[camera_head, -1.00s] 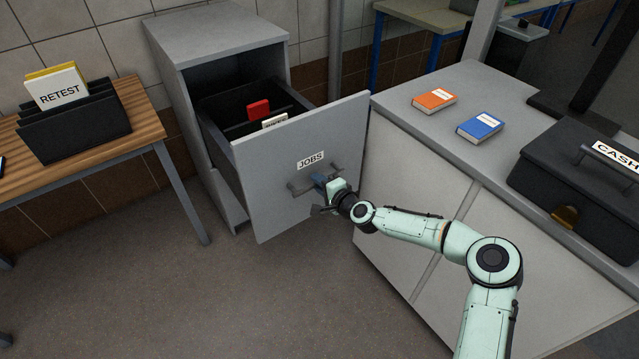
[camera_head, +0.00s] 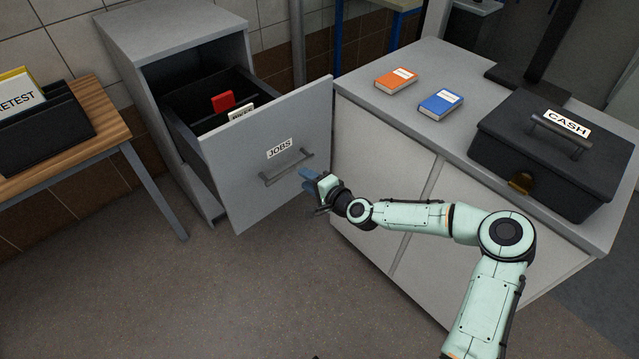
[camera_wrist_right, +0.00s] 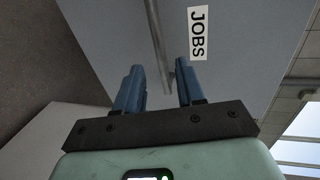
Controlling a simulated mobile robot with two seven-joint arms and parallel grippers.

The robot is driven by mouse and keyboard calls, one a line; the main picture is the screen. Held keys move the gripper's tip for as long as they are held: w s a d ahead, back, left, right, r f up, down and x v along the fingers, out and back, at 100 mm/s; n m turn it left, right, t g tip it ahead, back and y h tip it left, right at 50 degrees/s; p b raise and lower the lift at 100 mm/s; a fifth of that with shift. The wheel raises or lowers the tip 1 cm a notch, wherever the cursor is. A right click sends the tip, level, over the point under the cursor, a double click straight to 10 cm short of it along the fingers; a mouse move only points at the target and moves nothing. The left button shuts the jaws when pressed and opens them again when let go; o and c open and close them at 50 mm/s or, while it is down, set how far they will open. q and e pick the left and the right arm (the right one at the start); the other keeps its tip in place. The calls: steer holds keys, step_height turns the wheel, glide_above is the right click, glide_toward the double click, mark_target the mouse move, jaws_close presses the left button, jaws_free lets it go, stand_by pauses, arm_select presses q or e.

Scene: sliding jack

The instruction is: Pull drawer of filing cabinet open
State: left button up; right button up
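The grey filing cabinet (camera_head: 185,35) stands at the left with its drawer pulled well out. The drawer front (camera_head: 235,195) carries a JOBS label (camera_head: 279,148) and a bar handle (camera_head: 287,168). A red item (camera_head: 222,101) and a white card (camera_head: 241,112) show inside the drawer. My right gripper (camera_head: 308,174) is just off the right end of the handle, apart from it. In the right wrist view its blue fingers (camera_wrist_right: 158,80) are spread with nothing gripped, and the handle (camera_wrist_right: 160,45) lies beyond them. My left gripper is not in view.
A grey counter (camera_head: 450,60) at the right holds an orange book (camera_head: 396,80), a blue book (camera_head: 441,105) and a black CASH box (camera_head: 540,160). A wooden table (camera_head: 95,140) with a black file holder (camera_head: 50,125) stands at the left. The floor in front is clear.

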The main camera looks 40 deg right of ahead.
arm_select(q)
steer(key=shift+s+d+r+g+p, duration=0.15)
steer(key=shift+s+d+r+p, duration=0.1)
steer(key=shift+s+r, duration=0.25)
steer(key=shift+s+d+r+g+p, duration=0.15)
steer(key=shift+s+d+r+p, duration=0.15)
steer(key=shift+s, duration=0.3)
arm_select(e)
steer(key=v, duration=0.5)
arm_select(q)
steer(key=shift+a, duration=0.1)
arm_select(e)
steer(key=shift+w, duration=0.1)
